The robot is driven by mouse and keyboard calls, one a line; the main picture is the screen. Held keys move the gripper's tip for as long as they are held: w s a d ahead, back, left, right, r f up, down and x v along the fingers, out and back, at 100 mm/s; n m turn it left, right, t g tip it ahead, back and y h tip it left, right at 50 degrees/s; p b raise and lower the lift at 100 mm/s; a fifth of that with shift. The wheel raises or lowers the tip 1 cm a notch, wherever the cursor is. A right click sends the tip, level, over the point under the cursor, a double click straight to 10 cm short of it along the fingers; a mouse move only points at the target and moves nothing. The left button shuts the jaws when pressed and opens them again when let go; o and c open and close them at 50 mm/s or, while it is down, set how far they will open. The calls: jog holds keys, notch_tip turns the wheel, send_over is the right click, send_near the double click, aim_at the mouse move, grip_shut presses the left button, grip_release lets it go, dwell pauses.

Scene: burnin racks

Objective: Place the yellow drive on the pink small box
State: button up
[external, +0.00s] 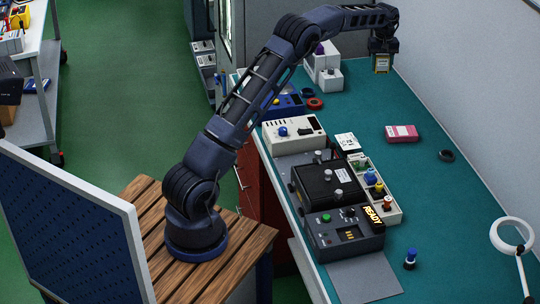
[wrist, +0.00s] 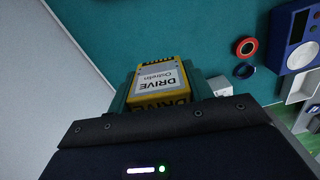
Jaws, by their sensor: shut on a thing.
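The yellow drive (wrist: 158,80), with a white label reading DRIVE, is held between the fingers of my gripper (wrist: 155,92) in the wrist view. In the external view my gripper (external: 382,58) is at the far end of the bench, with the drive (external: 382,64) below it. The drive seems to be above the bench top; the exact gap is hard to tell. The pink small box (external: 401,133) lies flat on the teal bench, nearer the camera and slightly right of my gripper. It does not show in the wrist view.
A dark ring (external: 446,156) lies right of the pink box. A black test unit (external: 328,184) and a tray of coloured plugs (external: 390,208) stand nearer.

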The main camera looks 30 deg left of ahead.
notch_tip(320, 180, up, 3)
jog(key=n, duration=0.2)
send_over(402, 131)
notch_tip(402, 131, down, 20)
jog(key=shift+w+r, duration=0.1)
dwell(0.4)
jog(key=o, duration=1)
